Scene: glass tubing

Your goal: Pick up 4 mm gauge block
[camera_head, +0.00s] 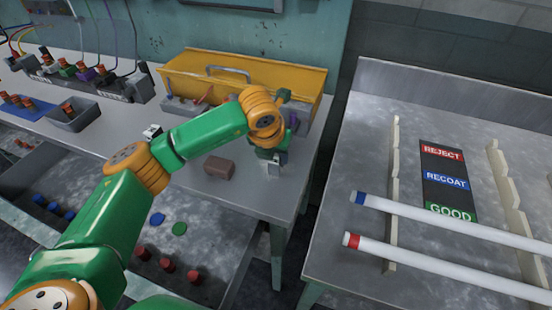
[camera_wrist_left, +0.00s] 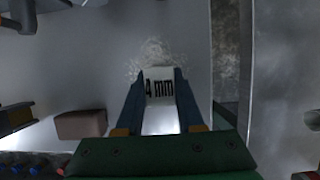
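The 4 mm gauge block (camera_wrist_left: 160,88) is a pale block with a black "4 mm" label, between the fingertips in the left wrist view. In the head view it shows as a small light piece (camera_head: 274,170) near the right end of the grey bench. My left gripper (camera_wrist_left: 161,98) has one dark finger on each side of the block. I see no clear gap at either side, but I cannot tell whether the fingers press on it. The left finger hides the edge of the label. In the head view my left gripper (camera_head: 272,158) points down at the bench. My right gripper is out of view.
A brown block (camera_head: 219,167) lies left of the gripper, also seen in the wrist view (camera_wrist_left: 81,124). A yellow toolbox (camera_head: 190,72) stands behind. A grey bin (camera_head: 73,122) is at left. The right table (camera_head: 360,120) holds notched racks, white tubes (camera_head: 450,220) and a sorting label board (camera_head: 443,180).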

